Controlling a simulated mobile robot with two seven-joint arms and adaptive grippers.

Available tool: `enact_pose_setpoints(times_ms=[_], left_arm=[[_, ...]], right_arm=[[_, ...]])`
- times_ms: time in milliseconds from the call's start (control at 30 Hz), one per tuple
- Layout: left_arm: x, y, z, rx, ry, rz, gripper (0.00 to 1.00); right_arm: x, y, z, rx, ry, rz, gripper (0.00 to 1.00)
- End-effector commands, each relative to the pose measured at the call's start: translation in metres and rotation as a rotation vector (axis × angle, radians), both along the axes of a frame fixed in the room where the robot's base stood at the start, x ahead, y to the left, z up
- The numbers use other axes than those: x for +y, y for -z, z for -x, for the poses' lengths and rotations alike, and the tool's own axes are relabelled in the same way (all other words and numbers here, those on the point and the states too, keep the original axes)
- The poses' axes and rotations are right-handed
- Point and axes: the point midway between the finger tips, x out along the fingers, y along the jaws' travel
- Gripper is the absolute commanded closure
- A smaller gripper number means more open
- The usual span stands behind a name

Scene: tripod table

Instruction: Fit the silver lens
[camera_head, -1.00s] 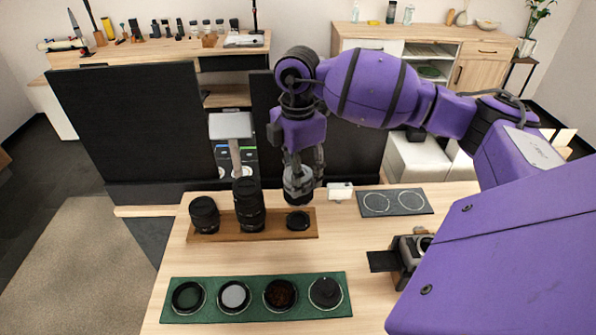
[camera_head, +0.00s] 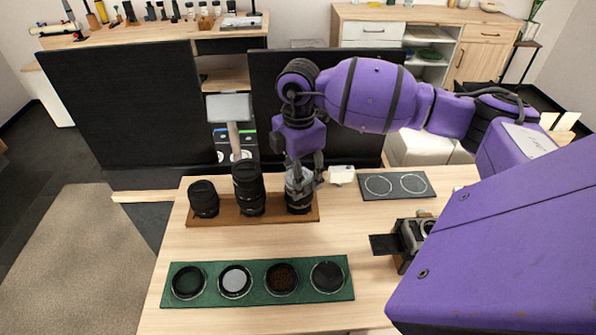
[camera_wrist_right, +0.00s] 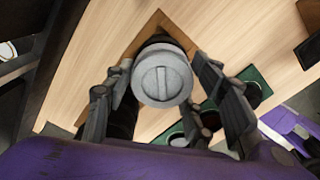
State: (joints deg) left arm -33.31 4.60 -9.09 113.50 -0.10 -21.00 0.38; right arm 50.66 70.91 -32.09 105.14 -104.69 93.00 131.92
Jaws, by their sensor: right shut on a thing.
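The silver lens (camera_head: 299,187) stands upright at the right end of the brown wooden tray (camera_head: 275,219). Its lower end is dark and appears to meet the tray; whether a separate black cap lies under it I cannot tell. My right gripper (camera_head: 303,177) comes from above and is shut on the silver lens. In the right wrist view, the lens's round grey top (camera_wrist_right: 163,78) with a raised bar lies between the fingers (camera_wrist_right: 160,88). A camera body (camera_head: 412,236) sits at the right, partly hidden by my arm. My left gripper is out of view.
Two black lenses, one short (camera_head: 204,199) and one tall (camera_head: 248,190), stand left on the tray. A green mat (camera_head: 258,296) with several round items lies in front. A dark mat (camera_head: 397,196) with two white rings is at the right. The middle table is clear.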

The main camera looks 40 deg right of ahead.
Motion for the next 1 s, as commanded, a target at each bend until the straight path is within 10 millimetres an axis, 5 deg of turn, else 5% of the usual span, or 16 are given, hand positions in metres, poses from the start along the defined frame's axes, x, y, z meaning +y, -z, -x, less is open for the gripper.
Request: enact_pose_setpoints(times_ms=[1000], left_arm=[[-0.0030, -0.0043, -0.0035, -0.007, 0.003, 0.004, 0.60]], right_arm=[[0.0000, 0.0006, -0.0001, -0.001, 0.000, 0.000, 0.79]])
